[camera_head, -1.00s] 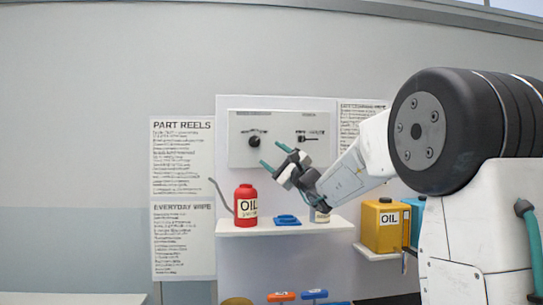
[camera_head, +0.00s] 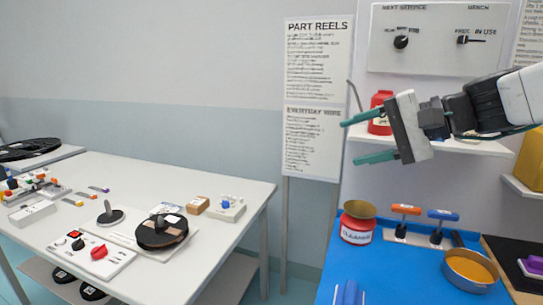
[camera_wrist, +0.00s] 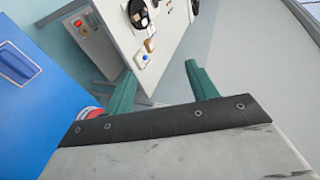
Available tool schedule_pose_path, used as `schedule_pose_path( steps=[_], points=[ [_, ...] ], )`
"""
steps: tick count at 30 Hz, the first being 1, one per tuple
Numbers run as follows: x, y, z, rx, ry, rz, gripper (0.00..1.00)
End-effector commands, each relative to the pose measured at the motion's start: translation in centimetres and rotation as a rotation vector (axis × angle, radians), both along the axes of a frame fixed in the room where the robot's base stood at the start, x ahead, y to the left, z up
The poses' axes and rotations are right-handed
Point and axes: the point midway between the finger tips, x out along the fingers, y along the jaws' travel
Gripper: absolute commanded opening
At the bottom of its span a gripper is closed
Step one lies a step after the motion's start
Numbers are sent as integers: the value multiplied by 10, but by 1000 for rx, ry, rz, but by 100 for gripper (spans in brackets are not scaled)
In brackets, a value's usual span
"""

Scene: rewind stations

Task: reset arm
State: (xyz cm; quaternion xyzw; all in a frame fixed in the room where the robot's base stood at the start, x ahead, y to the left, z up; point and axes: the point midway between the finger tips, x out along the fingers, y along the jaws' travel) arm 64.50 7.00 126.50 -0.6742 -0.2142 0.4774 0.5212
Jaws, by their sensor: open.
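My gripper (camera_head: 360,138) is in the right half of the head view, reaching in from the right edge with its two green fingers pointing left. The fingers are wide apart and nothing is between them. It hangs above the blue bench top, in front of the shelf and partly over the red oil can (camera_head: 381,112). In the wrist view my gripper (camera_wrist: 158,88) shows both green fingers apart, with the floor and the white table beyond them.
A blue bench (camera_head: 400,268) holds a red tin (camera_head: 356,232), orange- and blue-handled tools and an orange-filled pan (camera_head: 470,268). A white table (camera_head: 235,180) with reels stands left. A control panel (camera_head: 440,42) hangs behind. Floor shows between table and bench.

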Motion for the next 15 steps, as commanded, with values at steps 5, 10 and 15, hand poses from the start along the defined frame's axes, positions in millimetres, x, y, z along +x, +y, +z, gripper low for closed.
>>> schedule_pose_path(
  steps=[5,10,15],
  points=[
    [-100,-3,-74,-396,90,187,57],
    [-174,-42,-130,-765,155,313,57],
    [-213,-82,-157,-1026,185,377,57]
  ],
)
